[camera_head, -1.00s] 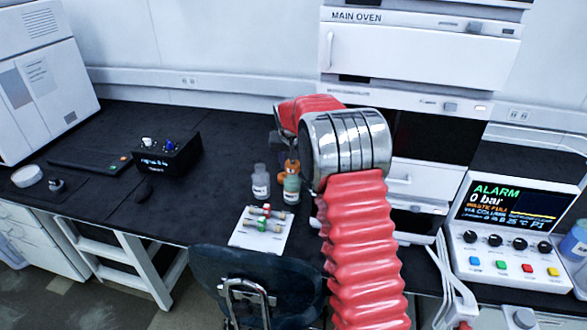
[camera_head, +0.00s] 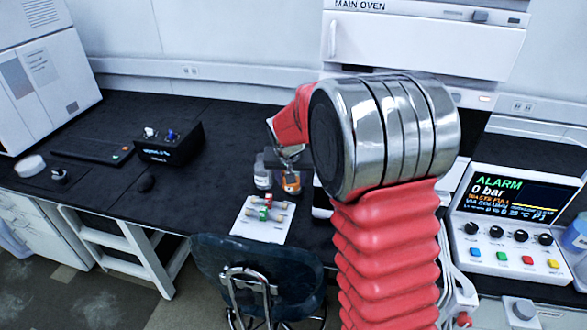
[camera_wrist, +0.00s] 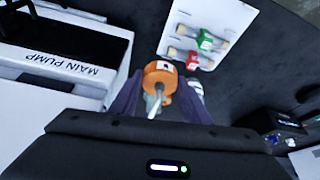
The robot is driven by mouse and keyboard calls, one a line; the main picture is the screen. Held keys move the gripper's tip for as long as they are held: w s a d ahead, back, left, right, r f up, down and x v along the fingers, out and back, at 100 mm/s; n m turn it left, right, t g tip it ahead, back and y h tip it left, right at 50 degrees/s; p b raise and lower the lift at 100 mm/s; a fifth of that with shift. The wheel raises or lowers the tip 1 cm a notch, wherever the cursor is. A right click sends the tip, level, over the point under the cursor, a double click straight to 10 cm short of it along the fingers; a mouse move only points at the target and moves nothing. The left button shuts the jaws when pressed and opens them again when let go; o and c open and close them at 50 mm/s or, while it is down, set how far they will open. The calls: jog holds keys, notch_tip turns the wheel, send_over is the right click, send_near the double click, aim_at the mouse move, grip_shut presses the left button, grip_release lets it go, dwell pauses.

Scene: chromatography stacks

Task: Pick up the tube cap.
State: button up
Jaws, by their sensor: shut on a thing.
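The orange tube cap (camera_wrist: 162,72), with a pale thin tube or stem on it, sits between the two dark fingers of my gripper (camera_wrist: 162,98) in the wrist view. My gripper is shut on it. In the head view my gripper (camera_head: 288,158) is low over the bench at the bottles. An orange part of the capped bottle (camera_head: 290,184) shows just below it. The fingers hide the cap there. I cannot tell whether the cap is still seated on the bottle.
A clear bottle (camera_head: 262,174) stands close on the left. A black box (camera_head: 170,146) stands farther left. The alarm console (camera_head: 512,225) is at the right. A chair (camera_head: 250,262) is before the bench.

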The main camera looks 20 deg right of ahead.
jog(key=shift+s+a, duration=0.45)
jog(key=shift+s, duration=0.45)
jog(key=shift+s+a, duration=0.4)
jog(key=shift+s, duration=0.45)
